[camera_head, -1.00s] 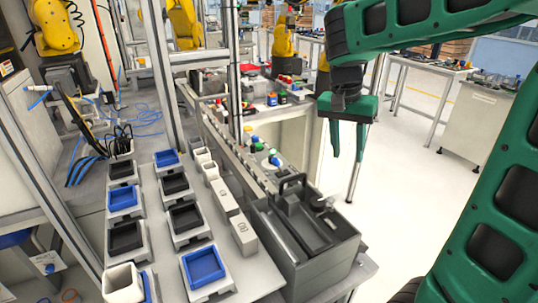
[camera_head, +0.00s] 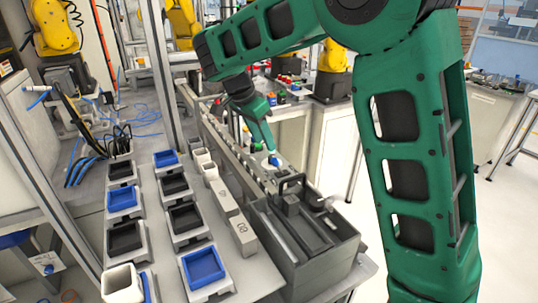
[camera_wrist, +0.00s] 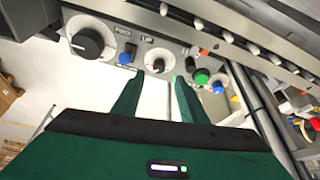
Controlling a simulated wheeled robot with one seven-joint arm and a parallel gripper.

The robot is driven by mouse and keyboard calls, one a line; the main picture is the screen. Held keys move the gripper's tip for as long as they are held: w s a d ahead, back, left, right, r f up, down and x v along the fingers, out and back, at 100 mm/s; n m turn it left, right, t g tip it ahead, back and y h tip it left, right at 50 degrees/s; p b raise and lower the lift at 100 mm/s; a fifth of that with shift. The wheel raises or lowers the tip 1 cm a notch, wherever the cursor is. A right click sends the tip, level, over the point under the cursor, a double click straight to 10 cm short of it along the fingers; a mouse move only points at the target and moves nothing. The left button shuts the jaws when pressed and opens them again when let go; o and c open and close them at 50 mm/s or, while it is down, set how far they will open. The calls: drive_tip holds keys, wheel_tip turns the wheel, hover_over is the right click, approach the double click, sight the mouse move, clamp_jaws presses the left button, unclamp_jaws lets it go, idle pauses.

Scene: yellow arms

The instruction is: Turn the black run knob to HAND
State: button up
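A control panel (camera_wrist: 110,40) with knobs and coloured buttons fills the upper part of the wrist view. A large black knob (camera_wrist: 88,42) on a pale round plate is at its left. A smaller dark knob (camera_wrist: 158,64) on a light round plate sits just beyond the gap between my fingertips. The labels are too small to tell which is the run knob. My gripper (camera_wrist: 159,79) is open and empty, its green fingers apart. I see no contact with either knob. In the head view my gripper (camera_head: 272,149) is over the panel, and the knobs cannot be made out.
Beside the small knob are a blue button (camera_wrist: 127,54), a green button (camera_wrist: 202,76) and another blue button (camera_wrist: 218,87). A metal rail (camera_wrist: 235,20) runs along the panel. A grey toolbox (camera_head: 300,240) and a row of trays stand nearer in the head view.

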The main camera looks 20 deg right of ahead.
sight(271, 156)
drive_tip(key=x, duration=0.7)
drive_tip(key=shift+c, duration=0.4)
